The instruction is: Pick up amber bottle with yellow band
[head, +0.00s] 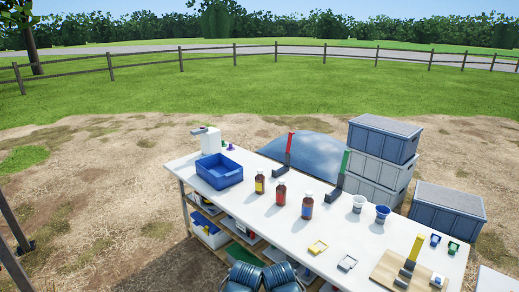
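The amber bottle with yellow band (259,183) stands upright on the white table, leftmost in a row of three amber bottles, just right of the blue tray. An amber bottle with a red band (281,193) stands to its right. An amber bottle with a blue band (307,206) stands further right. Neither of my grippers can be made out in the head view.
The blue tray (219,172) sits left of the bottles. Uprights with red (289,141) and green (345,160) tops stand behind them. Two cups (358,204) (382,214) are to the right. Small yellow (318,247) and pale (347,263) frames lie in front. Grey crates (383,139) stand behind the table.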

